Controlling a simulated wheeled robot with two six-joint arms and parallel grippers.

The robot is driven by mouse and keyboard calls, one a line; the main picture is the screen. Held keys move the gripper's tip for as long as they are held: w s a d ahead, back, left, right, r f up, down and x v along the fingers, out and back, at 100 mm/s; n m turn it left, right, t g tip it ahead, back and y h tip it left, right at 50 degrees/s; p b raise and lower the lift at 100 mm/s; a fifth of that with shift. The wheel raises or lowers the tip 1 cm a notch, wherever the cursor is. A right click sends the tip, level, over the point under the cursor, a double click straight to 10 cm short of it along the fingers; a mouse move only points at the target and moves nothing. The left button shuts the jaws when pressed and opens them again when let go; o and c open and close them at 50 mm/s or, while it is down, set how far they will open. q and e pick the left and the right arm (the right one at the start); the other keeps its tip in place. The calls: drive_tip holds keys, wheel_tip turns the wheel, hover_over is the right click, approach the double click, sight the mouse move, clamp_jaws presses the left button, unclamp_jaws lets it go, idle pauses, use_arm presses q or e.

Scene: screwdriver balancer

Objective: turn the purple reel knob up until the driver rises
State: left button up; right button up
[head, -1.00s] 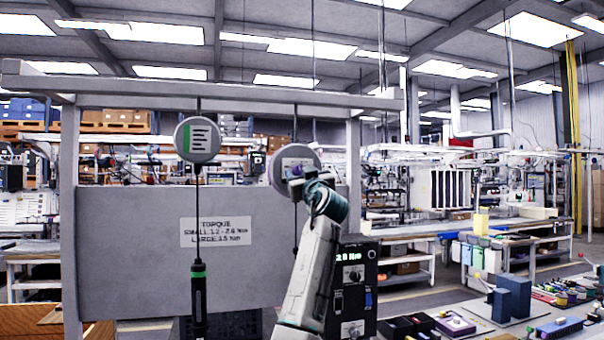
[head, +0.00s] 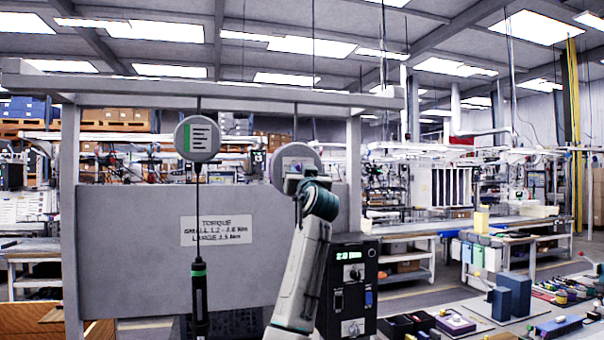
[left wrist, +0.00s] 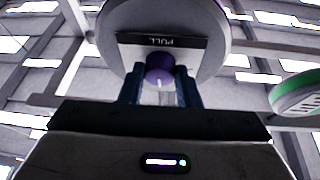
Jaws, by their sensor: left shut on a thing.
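The purple-rimmed reel (head: 297,158), a grey disc, hangs from the overhead beam in the head view. In the left wrist view its purple knob (left wrist: 159,68) sits below a dark "PULL" label, with a pale mark on its face. My left gripper (head: 292,184) is up at the reel's lower part. In the left wrist view its two blue fingers stand on either side of the knob, shut on it. The driver under this reel is hidden behind my left arm in the head view. My right gripper is not in view.
A green-marked reel (head: 197,139) hangs to the left, with a green-banded driver (head: 199,300) on its cable. A grey panel with a torque sign (head: 216,231) stands behind. A black controller box (head: 350,283) stands right of my arm. Bins and tools fill the bench at right.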

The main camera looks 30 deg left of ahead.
use_arm(q)
drive_tip(key=m+h, duration=0.1)
drive_tip(key=m, duration=0.1)
drive_tip(key=shift+r+m+t+p, duration=0.1)
drive_tip(key=shift+m+t+p, duration=0.2)
drive_tip(key=shift+p, duration=0.05)
drive_tip(key=shift+a+m+t+h+p, duration=0.1)
drive_tip(key=shift+m+t+h+p, duration=0.3)
drive_tip(key=shift+m, duration=0.7)
drive_tip(key=shift+s+m+h+p, duration=0.1)
drive_tip(key=shift+m+h+p, duration=0.6)
drive_tip(key=shift+m, duration=1)
drive_tip(key=o, duration=1)
drive_tip(key=shift+c, duration=0.2)
